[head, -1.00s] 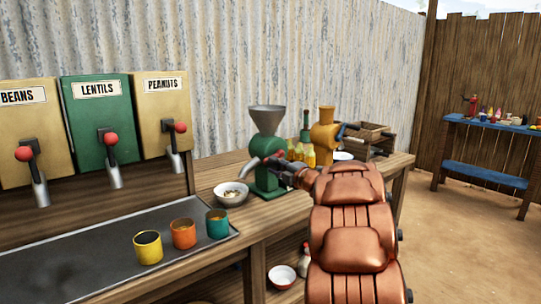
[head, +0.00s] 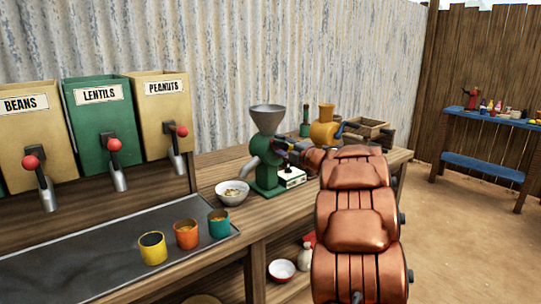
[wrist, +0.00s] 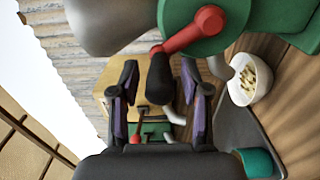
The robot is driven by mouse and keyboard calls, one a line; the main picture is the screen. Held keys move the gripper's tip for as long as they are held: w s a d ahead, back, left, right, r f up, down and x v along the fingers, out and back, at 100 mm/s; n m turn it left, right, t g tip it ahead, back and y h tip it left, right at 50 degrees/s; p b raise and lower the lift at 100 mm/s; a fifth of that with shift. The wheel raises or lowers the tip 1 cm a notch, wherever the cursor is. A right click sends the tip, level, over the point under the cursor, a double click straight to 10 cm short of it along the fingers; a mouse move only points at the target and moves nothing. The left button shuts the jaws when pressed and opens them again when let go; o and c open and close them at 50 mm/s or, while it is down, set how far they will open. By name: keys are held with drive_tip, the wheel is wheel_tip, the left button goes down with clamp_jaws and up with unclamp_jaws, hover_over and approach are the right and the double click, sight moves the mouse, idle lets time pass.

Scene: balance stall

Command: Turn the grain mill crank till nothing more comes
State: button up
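The green grain mill (head: 266,148) with a grey funnel hopper (head: 267,118) stands on the wooden counter. A white bowl (head: 232,192) sits at its left by the grey spout and holds some pale pieces; it also shows in the wrist view (wrist: 250,78). In the wrist view, the crank has a red arm (wrist: 192,32) and a black handle (wrist: 160,80). My gripper (wrist: 159,70) has its fingers on either side of the handle, with visible gaps, so it looks open. In the head view my gripper (head: 287,144) is at the mill's right side, partly hidden by my arm.
Yellow, orange and teal cups (head: 218,223) stand on the dark tray (head: 80,258) at left. Dispensers (head: 105,130) stand behind.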

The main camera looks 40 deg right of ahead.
drive_tip(key=shift+o, duration=0.6)
drive_tip(key=shift+s, duration=0.1)
drive_tip(key=shift+s+f, duration=0.15)
drive_tip(key=shift+s, duration=0.5)
drive_tip(key=shift+s+a+b, duration=0.1)
drive_tip(key=shift+s+b, duration=0.35)
drive_tip(key=shift+s, duration=2.8)
